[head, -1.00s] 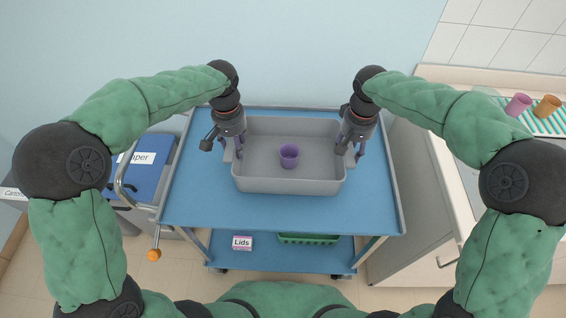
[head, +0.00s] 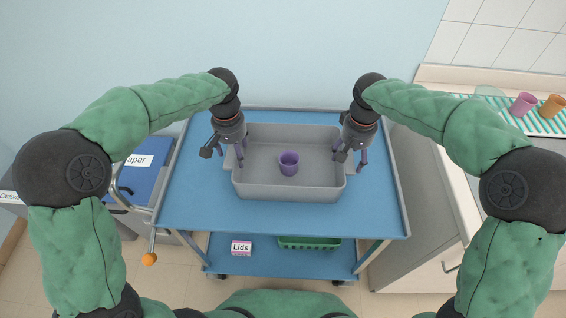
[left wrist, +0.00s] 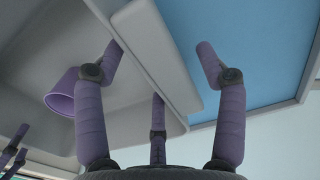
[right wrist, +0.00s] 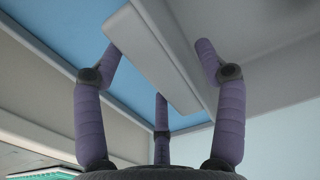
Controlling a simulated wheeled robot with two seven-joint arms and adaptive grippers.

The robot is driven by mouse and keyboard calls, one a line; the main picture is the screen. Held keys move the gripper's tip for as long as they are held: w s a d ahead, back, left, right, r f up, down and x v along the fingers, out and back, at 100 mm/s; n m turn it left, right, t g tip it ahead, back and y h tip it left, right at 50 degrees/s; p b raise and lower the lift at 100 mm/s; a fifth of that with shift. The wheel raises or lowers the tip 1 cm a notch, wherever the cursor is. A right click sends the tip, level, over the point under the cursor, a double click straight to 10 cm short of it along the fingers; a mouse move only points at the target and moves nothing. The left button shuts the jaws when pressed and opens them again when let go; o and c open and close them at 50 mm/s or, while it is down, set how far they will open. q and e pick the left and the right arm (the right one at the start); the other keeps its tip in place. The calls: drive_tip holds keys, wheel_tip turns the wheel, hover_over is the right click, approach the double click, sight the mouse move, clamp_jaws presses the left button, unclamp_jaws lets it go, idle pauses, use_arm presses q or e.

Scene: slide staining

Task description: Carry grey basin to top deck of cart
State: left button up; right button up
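The grey basin (head: 290,194) sits upright on the blue top deck (head: 280,220) of the cart, toward the back, with a purple cup (head: 289,163) inside. My left gripper (head: 238,160) is at the basin's left end. Its fingers are spread on either side of the grey end handle, which shows in the left wrist view (left wrist: 160,60). My right gripper (head: 353,160) is at the right end, fingers likewise spread around the other handle (right wrist: 155,60). Both grippers look open; any light finger contact is hard to tell.
The lower deck (head: 255,262) holds a box marked Lids (head: 241,248) and a green basket (head: 308,242). A blue container (head: 140,180) stands left of the cart. Pink (head: 523,104) and orange (head: 551,106) cups stand on the right counter. The deck's front is clear.

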use_arm(q)
wheel_tip(320, 180, up, 12)
use_arm(e)
wheel_tip(320, 180, up, 12)
idle(0.9)
idle(0.5)
